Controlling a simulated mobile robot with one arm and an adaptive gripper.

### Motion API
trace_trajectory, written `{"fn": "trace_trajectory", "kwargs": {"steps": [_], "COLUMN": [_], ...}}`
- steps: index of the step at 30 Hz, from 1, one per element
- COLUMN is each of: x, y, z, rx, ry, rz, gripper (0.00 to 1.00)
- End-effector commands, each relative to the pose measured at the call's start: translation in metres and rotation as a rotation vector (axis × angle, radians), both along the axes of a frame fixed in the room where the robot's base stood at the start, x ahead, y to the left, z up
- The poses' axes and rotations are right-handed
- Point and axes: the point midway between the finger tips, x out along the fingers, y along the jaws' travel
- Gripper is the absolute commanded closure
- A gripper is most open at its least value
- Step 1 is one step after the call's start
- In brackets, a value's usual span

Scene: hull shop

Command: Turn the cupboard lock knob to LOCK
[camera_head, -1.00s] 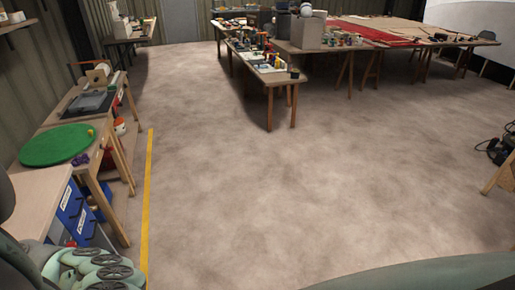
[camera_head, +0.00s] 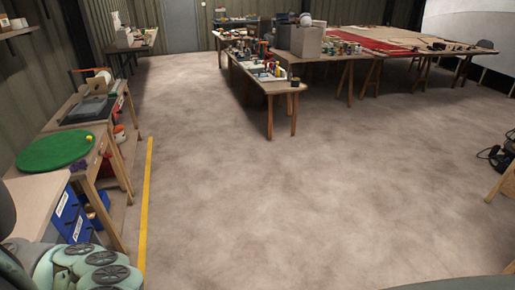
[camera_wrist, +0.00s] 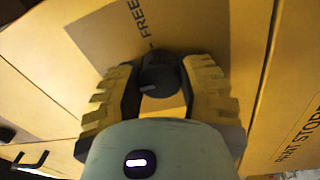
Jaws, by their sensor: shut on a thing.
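In the wrist view the lock knob (camera_wrist: 160,80) is a small dark round knob on a yellow cupboard front (camera_wrist: 205,25). A short pale mark shows on its lower left face. The fingers hide the knob's sides. The head view shows neither knob nor gripper; only my arm shows at lower left.
The yellow front has a panel seam at right with more black lettering (camera_wrist: 300,135). A dark handle (camera_wrist: 28,160) is at lower left. In the head view, a bench with a green disc (camera_head: 55,151) stands at left; the middle floor (camera_head: 290,190) is clear.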

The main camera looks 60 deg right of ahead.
Motion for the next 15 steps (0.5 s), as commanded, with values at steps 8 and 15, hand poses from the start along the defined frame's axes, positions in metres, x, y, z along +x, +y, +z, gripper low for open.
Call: {"fn": "trace_trajectory", "kwargs": {"steps": [8, 15], "x": [0.0008, 0.0004], "y": [-0.0012, -0.0007], "z": [-0.0019, -0.0009], "rx": [-0.003, -0.001], "ry": [0.001, 0.001], "rz": [-0.005, -0.003], "gripper": [0.32, 0.26]}}
